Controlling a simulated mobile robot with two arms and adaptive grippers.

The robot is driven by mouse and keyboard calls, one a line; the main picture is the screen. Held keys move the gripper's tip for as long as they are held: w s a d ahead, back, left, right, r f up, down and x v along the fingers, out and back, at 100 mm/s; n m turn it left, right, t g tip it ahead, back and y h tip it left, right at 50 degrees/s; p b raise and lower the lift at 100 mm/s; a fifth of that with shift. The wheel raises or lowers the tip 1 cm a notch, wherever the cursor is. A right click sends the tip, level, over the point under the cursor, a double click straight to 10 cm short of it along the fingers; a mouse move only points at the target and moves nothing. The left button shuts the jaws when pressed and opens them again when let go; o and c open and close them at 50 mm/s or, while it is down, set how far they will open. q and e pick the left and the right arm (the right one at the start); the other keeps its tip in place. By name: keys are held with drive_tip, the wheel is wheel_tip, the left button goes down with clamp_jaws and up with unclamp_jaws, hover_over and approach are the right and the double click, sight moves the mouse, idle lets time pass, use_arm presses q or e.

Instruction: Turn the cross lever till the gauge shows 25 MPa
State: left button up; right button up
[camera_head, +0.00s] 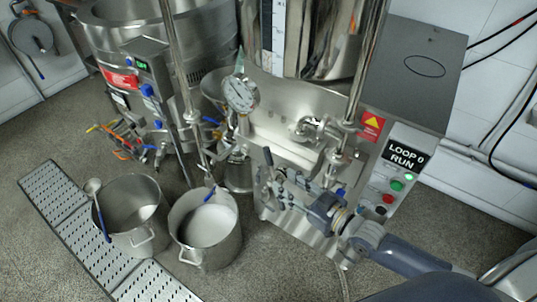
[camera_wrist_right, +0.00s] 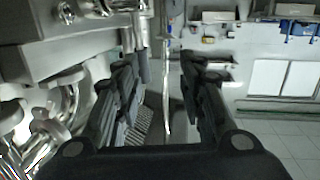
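The pressure gauge (camera_head: 241,95) is a round white dial on the machine's front; its reading is too small to make out. A dark-tipped handle (camera_head: 268,157) beside my right gripper's fingers may be part of the cross lever; the rest of the lever is hard to separate from the fingers. My right gripper (camera_head: 274,184) is in front of the mill, below and right of the gauge. In the right wrist view, its fingers (camera_wrist_right: 163,88) are apart with nothing clearly held between them. Contact with the handle cannot be told. My left gripper is not in view.
Two steel pots (camera_head: 134,217) (camera_head: 208,228) stand on the floor at lower left, by a perforated drain strip (camera_head: 55,190). The control panel (camera_head: 398,180) with a "LOOP 0 RUN" sign is close to my right wrist. A large steel vessel (camera_head: 110,22) stands at upper left.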

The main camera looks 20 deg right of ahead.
sight(271, 157)
drive_tip(key=shift+t, duration=0.7)
drive_tip(key=w, duration=0.3)
drive_tip(key=w+a+r, duration=0.1)
drive_tip(key=w, duration=0.3)
drive_tip(key=w+a+p, duration=0.1)
drive_tip(key=w, duration=0.2)
drive_tip(key=shift+w+a+r, duration=0.25)
drive_tip(key=shift+w+r, duration=0.05)
drive_tip(key=shift+w, duration=0.05)
clamp_jaws()
